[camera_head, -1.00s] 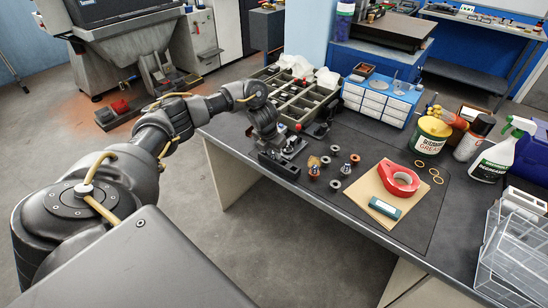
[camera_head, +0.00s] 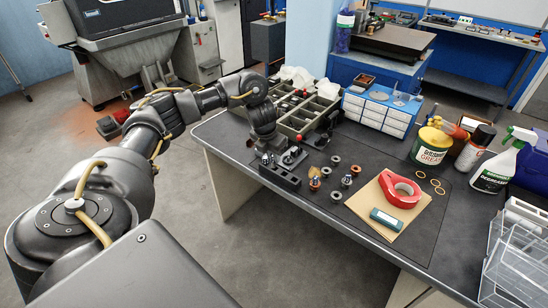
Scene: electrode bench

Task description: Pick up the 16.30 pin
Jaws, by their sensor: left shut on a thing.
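My left gripper (camera_head: 267,150) reaches down at the left end of the bench, its fingers shut on a small pin. The pin is mostly hidden by the fingers, and no size marking is readable. Just below and in front is a long black block (camera_head: 281,177). I cannot tell whether the held pin is clear of the block. Another small dark stand (camera_head: 293,157) is just right of the gripper. My right gripper is not in view.
Small metal rings (camera_head: 336,195) and copper-coloured parts (camera_head: 314,184) lie right of the block. A green divided tray (camera_head: 302,126) is behind the gripper. A grease tub (camera_head: 431,145) stands at right. The front mat is mostly clear.

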